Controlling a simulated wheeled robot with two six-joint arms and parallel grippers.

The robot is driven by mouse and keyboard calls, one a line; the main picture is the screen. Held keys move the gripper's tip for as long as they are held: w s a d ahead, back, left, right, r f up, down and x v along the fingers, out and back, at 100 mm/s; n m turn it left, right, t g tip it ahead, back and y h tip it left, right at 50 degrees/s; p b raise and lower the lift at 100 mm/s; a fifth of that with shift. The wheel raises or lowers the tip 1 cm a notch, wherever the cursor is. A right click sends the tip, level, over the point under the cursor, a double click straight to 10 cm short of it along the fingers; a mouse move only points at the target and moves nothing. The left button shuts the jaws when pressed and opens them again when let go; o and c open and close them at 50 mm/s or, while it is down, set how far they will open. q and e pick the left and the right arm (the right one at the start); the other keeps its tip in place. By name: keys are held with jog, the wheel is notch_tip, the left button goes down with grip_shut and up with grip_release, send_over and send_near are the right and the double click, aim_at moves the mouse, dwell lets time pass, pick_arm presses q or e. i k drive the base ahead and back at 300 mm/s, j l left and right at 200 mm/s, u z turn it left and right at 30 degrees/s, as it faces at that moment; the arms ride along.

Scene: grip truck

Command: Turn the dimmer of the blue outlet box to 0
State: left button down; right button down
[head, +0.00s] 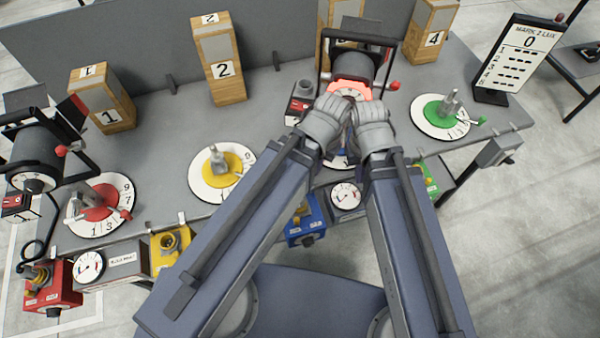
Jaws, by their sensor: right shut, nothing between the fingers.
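The blue outlet box (305,222) hangs at the front edge of the table, left of the middle gauge, partly behind my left arm. Its black dimmer knob (308,240) is on its lower front; its setting is too small to read. My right gripper (370,122) is shut and empty over the table, in front of a black lamp (356,68). My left gripper (324,120) is right beside it, close to or touching it. Whether its fingers are open is not clear. Both grippers are well beyond the blue box.
Red (50,290), yellow (168,246) and green (424,178) boxes also line the front edge. Red (98,203), yellow (222,170) and green (442,112) dials lie on the table. Numbered wooden blocks stand behind. A scoreboard (522,55) reads 0.

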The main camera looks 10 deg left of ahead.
aim_at(309, 241)
jog(key=k+u, duration=0.1)
jog(key=u, duration=0.4)
jog(key=k+l, duration=0.2)
jog(key=l+u, duration=0.1)
jog(key=u, duration=0.25)
jog(key=k+l+u, duration=0.1)
jog(key=u, duration=0.2)
jog(key=l+u, duration=0.1)
jog(key=u, duration=0.25)
jog(key=k+l+u, duration=0.65)
jog(key=k+l, duration=0.7)
